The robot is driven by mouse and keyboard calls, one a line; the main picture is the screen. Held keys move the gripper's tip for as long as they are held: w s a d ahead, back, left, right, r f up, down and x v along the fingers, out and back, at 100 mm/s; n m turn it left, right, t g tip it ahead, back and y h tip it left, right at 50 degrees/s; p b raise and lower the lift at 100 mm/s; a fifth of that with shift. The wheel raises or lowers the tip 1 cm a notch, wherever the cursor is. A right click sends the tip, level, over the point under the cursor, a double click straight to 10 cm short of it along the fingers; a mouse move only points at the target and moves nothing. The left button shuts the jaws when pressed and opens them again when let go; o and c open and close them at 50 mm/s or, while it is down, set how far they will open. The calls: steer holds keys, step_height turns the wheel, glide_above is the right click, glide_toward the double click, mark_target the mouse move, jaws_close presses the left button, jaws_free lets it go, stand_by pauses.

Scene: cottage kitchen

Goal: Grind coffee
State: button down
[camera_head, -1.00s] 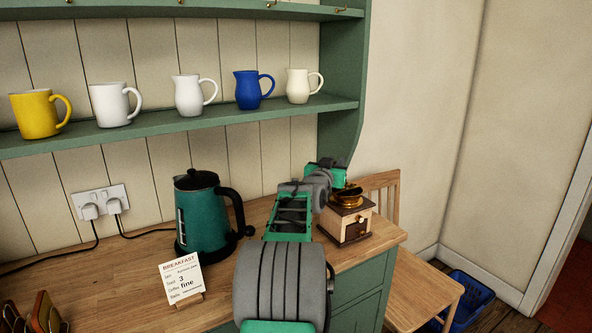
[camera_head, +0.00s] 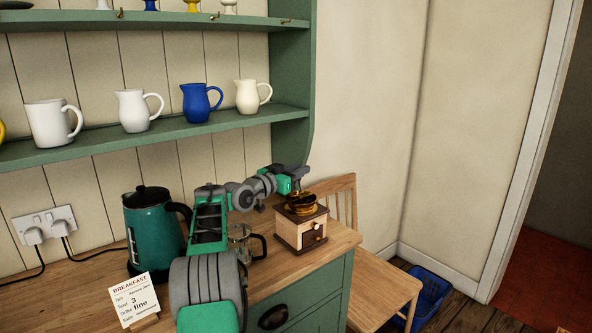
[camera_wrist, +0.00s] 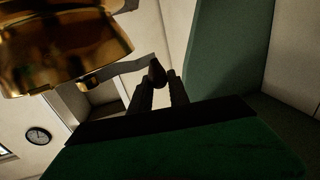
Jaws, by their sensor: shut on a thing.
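The coffee grinder (camera_head: 302,232) is a cream and brown wooden box with a brass top and a small front knob. It stands upright near the counter's right end. My gripper (camera_head: 298,178) is just above and behind its brass top. In the wrist view, my gripper (camera_wrist: 157,92) is shut on a small dark brown knob (camera_wrist: 157,72), which looks like the grinder's crank knob. A dark crank arm seems to run left from it. The brass bowl (camera_wrist: 65,45) fills the upper left of that view. The bowl's inside is hidden there.
A green kettle (camera_head: 153,232), a glass jug (camera_head: 258,247) partly behind my arm, and a breakfast card (camera_head: 131,300) reading "fine" stand left on the counter. Jugs and a mug line the shelf (camera_head: 180,137) above. A wooden chair (camera_head: 385,285) and blue basket (camera_head: 430,290) are right.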

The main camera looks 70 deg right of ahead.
steer(key=c, duration=1.2)
jaws_free()
steer(key=shift+c, duration=0.2)
steer(key=shift+r, duration=0.35)
steer(key=r, duration=0.3)
steer(key=shift+s+a+r, duration=0.1)
steer(key=shift+a, duration=0.15)
steer(key=s+a+r+b, duration=0.2)
steer(key=s+a+r, duration=0.1)
steer(key=a+r, duration=0.6)
steer(key=a, duration=0.4)
steer(key=shift+s+b, duration=0.25)
steer(key=shift+b, duration=0.15)
steer(key=shift+c, duration=0.3)
